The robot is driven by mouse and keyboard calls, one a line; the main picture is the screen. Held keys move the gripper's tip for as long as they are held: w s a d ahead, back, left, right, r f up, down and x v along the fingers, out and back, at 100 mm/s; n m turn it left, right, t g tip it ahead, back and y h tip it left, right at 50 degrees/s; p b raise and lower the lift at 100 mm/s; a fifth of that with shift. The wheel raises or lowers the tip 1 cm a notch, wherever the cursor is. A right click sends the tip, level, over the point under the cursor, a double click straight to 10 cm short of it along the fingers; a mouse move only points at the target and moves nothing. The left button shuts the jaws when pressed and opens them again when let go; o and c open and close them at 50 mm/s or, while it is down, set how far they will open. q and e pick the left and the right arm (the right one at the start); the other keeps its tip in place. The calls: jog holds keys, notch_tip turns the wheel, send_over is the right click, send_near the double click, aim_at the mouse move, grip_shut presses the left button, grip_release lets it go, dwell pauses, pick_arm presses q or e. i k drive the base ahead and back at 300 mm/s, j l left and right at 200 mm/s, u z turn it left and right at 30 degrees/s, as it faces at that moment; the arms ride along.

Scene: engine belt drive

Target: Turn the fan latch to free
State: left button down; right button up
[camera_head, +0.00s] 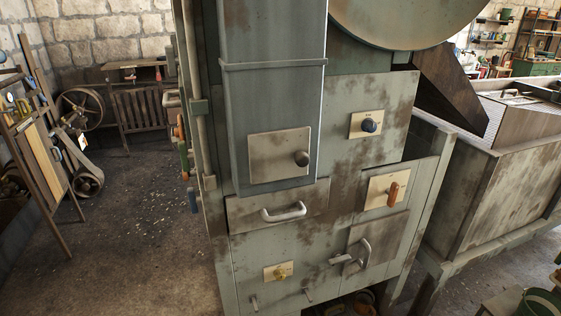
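A worn grey-green machine cabinet (340,95) stands in the middle of the head view. A dark round knob (301,158) sits on a square metal panel. The plate markings are too small to read, so I cannot tell which control is the fan latch. Neither of my grippers shows in this view.
A drawer with a pale handle (284,212) and a small door with a bent lever (353,256) are also on the front. A long trough (500,190) stands at right, a leaning rack (35,140) at left. The floor (130,230) left of the cabinet is open.

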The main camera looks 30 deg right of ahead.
aim_at(338, 258)
jog(key=k+z, duration=0.15)
jog(key=z, duration=1.2)
